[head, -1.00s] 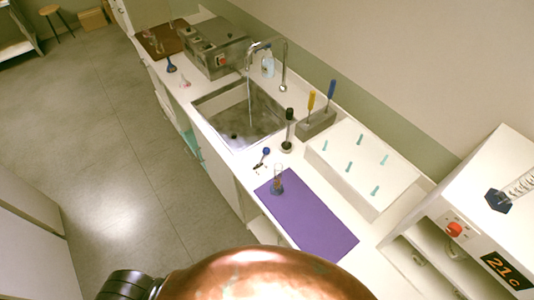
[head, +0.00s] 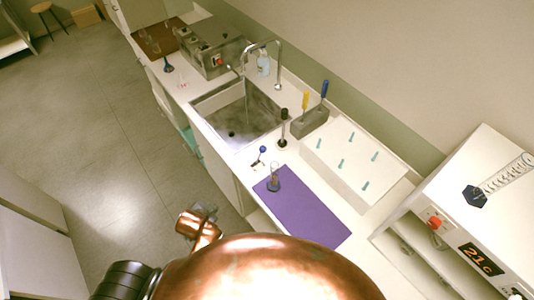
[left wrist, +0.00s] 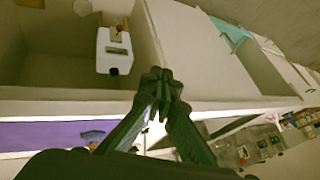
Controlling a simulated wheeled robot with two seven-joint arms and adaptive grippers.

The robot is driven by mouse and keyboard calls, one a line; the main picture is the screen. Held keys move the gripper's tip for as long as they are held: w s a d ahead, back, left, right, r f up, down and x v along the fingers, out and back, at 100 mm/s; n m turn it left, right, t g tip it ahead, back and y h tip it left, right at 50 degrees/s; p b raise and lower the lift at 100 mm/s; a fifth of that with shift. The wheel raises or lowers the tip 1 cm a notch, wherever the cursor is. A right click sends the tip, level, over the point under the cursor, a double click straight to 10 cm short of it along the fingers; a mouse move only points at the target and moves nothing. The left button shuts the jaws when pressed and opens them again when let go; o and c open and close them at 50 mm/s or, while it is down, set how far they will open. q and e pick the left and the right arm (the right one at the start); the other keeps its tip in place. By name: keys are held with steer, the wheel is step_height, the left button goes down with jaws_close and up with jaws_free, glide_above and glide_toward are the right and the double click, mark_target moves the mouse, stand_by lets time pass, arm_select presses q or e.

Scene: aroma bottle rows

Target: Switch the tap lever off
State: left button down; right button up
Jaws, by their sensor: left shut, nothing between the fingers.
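The tap (head: 279,62) is a thin curved metal pipe behind the sink (head: 205,103). A thin pale streak, which looks like running water (head: 246,95), drops from its spout into the basin. The lever is too small to make out clearly. My left gripper (head: 207,212) is low in the head view, in front of the counter and well short of the tap. In the left wrist view its dark fingers (left wrist: 158,76) meet at the tips, shut and empty. My right gripper is not in view.
A purple mat (head: 308,217) with a small flask (head: 274,183) lies right of the sink. A white rack (head: 385,185) with teal pegs and a grey block (head: 312,120) with two upright tools stand behind. The floor (head: 100,150) left of the counter is clear.

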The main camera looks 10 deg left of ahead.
arm_select(q)
steer(key=w+d+r+m+t+h, duration=0.1)
steer(key=w+d+r+m+t, duration=0.2)
steer(key=w+d+m, duration=0.4)
steer(key=w+d+r+m+t+h, duration=0.1)
steer(key=w+d+r+m+t, duration=0.2)
steer(key=w, duration=0.9)
steer(key=d+r+m, duration=0.2)
steer(key=d+m, duration=0.2)
steer(key=m, duration=0.2)
steer(key=shift+w+r+h, duration=0.15)
steer(key=shift+w+h, duration=0.05)
steer(key=shift+h, duration=0.2)
steer(key=x, duration=1)
steer(key=shift+d, duration=0.1)
